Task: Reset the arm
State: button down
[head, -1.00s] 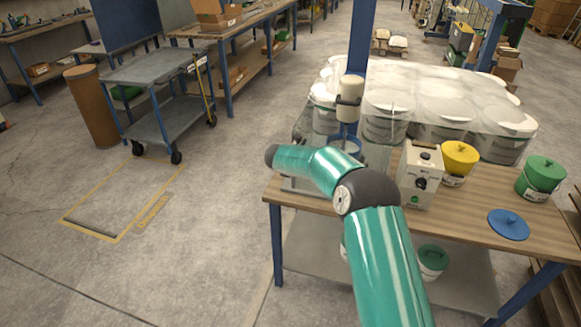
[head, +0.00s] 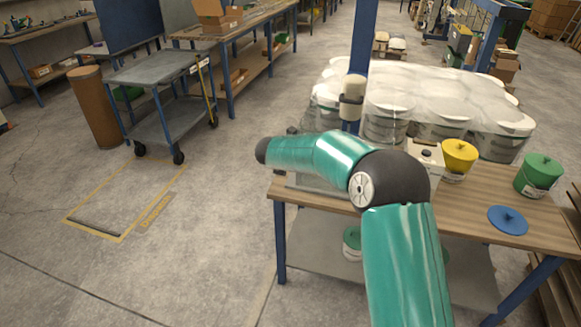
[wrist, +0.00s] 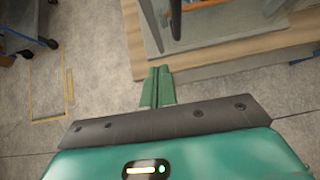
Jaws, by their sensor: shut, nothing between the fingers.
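My gripper (wrist: 157,88) shows in the wrist view as two green fingers pressed together, shut and empty. It points toward the edge of the wooden workbench (wrist: 205,52), over the grey floor. In the head view my teal arm reaches up from the bottom and bends left in front of the workbench (head: 480,222). The gripper itself is hidden behind the arm there. The arm also covers most of the machine on the bench and part of the white control box (head: 427,153).
Wrapped white buckets (head: 440,95) stand behind. A blue post (head: 361,50) rises at the back. A grey cart (head: 160,72) stands left; the floor between is clear.

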notch_tip(320, 180, up, 17)
jog(key=s+d+n+t+y, duration=0.2)
jog(key=s+n+t+y, duration=0.15)
jog(key=n, duration=0.65)
jog(key=s+d+r+n+y, duration=0.2)
jog(key=s+r+n+y, duration=0.1)
jog(key=s+r+n, duration=0.7)
jog(key=s+d+f+n+g+h, duration=0.1)
jog(key=s+d+f+n+g, duration=0.1)
jog(key=s+d+n, duration=0.4)
jog(key=s+d+f+n+g+h, duration=0.2)
jog(key=s+d+f+n, duration=0.3)
jog(key=s, duration=1)
jog(key=s+d+f+n+g+h, duration=0.1)
jog(key=s+d+f+n+g, duration=0.1)
jog(key=s+d+n, duration=0.5)
jog(key=s+d+f, duration=0.1)
jog(key=s+d, duration=0.1)
jog(key=s, duration=0.2)
jog(key=shift+s+f+n+g, duration=0.3)
jog(key=shift+g, duration=0.05)
